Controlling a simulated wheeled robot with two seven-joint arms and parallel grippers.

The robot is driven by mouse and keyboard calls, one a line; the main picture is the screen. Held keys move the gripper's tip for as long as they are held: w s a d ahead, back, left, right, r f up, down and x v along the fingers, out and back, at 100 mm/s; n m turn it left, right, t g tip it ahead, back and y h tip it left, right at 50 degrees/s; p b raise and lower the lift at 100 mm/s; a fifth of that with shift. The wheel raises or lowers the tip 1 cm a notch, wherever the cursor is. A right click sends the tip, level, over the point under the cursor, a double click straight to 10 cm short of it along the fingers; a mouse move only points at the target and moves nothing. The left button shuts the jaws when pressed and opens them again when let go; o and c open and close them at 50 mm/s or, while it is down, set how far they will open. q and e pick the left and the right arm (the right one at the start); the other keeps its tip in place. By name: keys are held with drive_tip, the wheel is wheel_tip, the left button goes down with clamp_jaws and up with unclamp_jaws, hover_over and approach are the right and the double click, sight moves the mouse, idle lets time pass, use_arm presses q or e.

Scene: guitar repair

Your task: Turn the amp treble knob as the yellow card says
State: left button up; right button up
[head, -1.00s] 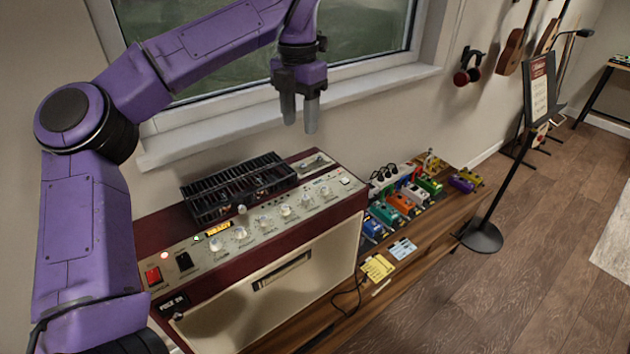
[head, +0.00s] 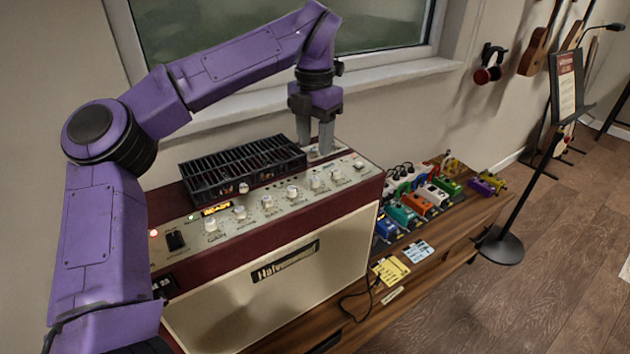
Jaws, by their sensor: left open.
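The amp (head: 300,290) has a maroon top, a cream front and a pale sloped panel with several round white knobs, one of them near the panel's middle (head: 292,192). My right gripper is not in view.
A black vent cage (head: 241,168) stands on the amp beside the gripper. A music stand (head: 505,245) is on the floor. The window sill (head: 390,76) runs behind.

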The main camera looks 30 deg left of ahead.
sight(315, 179)
use_arm(q)
wheel_tip(315, 179, down, 9)
drive_tip(key=shift+r, duration=0.15)
clamp_jaws()
